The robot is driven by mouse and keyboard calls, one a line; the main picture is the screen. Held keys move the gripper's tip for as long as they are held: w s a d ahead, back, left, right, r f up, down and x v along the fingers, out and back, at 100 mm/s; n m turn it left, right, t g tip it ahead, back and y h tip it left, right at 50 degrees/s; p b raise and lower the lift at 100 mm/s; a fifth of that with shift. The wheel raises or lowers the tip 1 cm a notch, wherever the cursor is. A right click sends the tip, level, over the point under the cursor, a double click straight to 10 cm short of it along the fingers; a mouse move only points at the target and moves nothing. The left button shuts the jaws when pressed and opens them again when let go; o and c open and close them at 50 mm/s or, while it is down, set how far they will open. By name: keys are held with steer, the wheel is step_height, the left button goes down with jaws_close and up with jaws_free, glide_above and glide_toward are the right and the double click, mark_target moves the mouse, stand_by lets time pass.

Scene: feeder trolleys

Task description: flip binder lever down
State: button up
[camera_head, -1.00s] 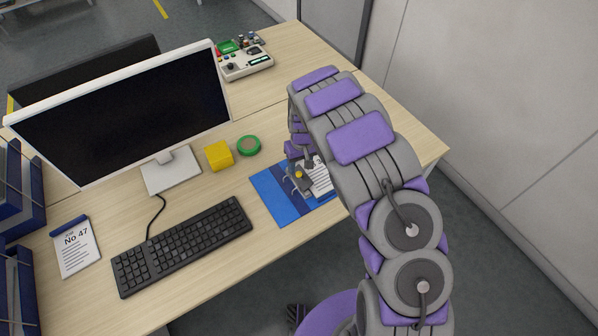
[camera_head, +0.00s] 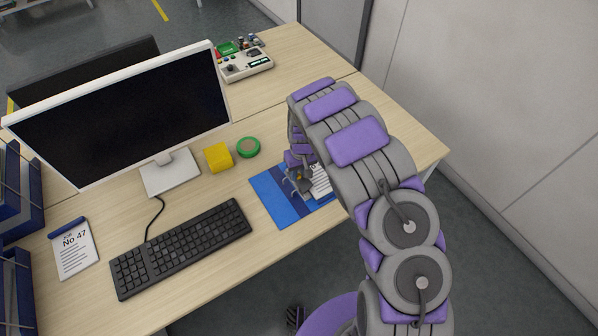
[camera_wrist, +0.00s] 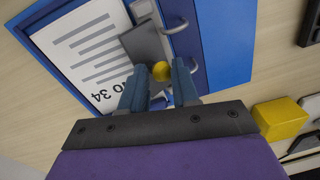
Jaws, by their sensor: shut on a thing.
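A blue binder (camera_head: 279,208) lies open on the desk with a printed white sheet (camera_head: 321,181) in it. The wrist view shows the same binder (camera_wrist: 228,40), the sheet marked No 34 (camera_wrist: 85,55), and a grey metal lever mechanism with ring arches (camera_wrist: 145,42). The lever's yellow knob (camera_wrist: 161,71) sits between the fingertips of my gripper (camera_wrist: 160,80). My gripper (camera_head: 302,184) is shut on the lever at this knob, over the binder. My fingers and arm partly hide the lever and the sheet, so its exact tilt is unclear.
A yellow cube (camera_head: 218,157) and a green tape roll (camera_head: 248,147) stand behind the binder. A keyboard (camera_head: 183,246) lies to its left, with a monitor (camera_head: 130,115) behind. A No 47 notepad (camera_head: 75,248) lies farther left. The desk right of my arm is clear.

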jaws_close()
steer(key=shift+s, duration=0.1)
steer(key=shift+f, duration=0.1)
steer(key=shift+d+y+p, duration=0.1)
steer(key=shift+y+p, duration=0.2)
steer(key=shift+p, duration=0.2)
steer(key=shift+w+d+g+y+p, duration=0.3)
steer(key=shift+g+y+p, duration=0.1)
steer(key=shift+g+p, duration=0.1)
steer(key=shift+w+d+f+g+y, duration=0.2)
steer(key=shift+w+d+g+y, duration=0.15)
steer(key=shift+y, duration=0.25)
steer(key=shift+w+d+f+g+y, duration=0.1)
steer(key=shift+d+f+g+y, duration=0.15)
steer(key=shift+g+y, duration=0.3)
steer(key=shift+d+f+g+y, duration=0.1)
steer(key=shift+d+g+y, duration=0.15)
steer(key=shift+y, duration=0.3)
